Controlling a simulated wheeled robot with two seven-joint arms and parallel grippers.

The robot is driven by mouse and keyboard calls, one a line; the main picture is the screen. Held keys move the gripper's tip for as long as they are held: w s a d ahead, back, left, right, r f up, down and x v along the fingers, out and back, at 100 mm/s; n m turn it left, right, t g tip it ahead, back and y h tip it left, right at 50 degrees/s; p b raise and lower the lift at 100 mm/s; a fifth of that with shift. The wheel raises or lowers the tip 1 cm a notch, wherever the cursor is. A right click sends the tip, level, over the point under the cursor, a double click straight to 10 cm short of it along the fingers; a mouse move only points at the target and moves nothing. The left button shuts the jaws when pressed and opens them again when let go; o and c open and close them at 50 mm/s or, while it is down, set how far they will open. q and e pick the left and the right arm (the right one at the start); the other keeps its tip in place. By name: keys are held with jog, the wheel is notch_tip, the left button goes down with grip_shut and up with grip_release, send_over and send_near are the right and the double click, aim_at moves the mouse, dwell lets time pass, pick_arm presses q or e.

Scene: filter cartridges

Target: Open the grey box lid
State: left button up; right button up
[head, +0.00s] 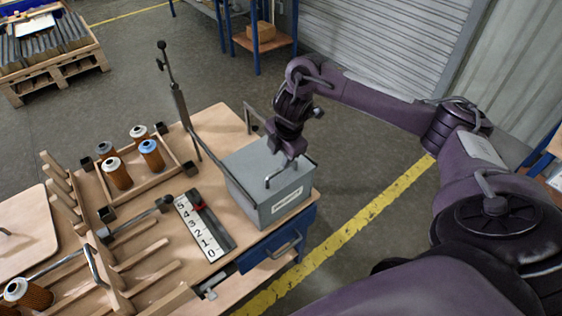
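The grey box (252,196) stands at the right end of the wooden workbench, with a white label on its front. Its lid (243,160) looks closed, lying flat on top. A thin bar handle (268,182) shows at the lid's front edge. My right gripper (287,150) is over the lid, pointing down close to the handle. I cannot tell whether it touches the handle, and its fingers are too small and dark to show whether they are open or shut. My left gripper is not in view.
A number scale (200,228) with a red slider lies left of the box. Filter cartridges (151,155) stand in a wooden tray behind it. A thin upright post (180,105) rises at the bench's back edge. A blue drawer (280,243) is below the box.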

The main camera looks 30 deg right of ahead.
aim_at(280, 170)
jog(key=b+x, duration=0.1)
jog(key=x, duration=0.1)
jog(key=d+b+x, duration=0.1)
jog(key=x, duration=0.2)
jog(key=shift+s, duration=0.15)
jog(key=shift+f+p, duration=0.3)
jog(key=shift+f, duration=0.1)
jog(key=shift+w+f, duration=0.25)
jog(key=shift+f, duration=0.4)
grip_shut()
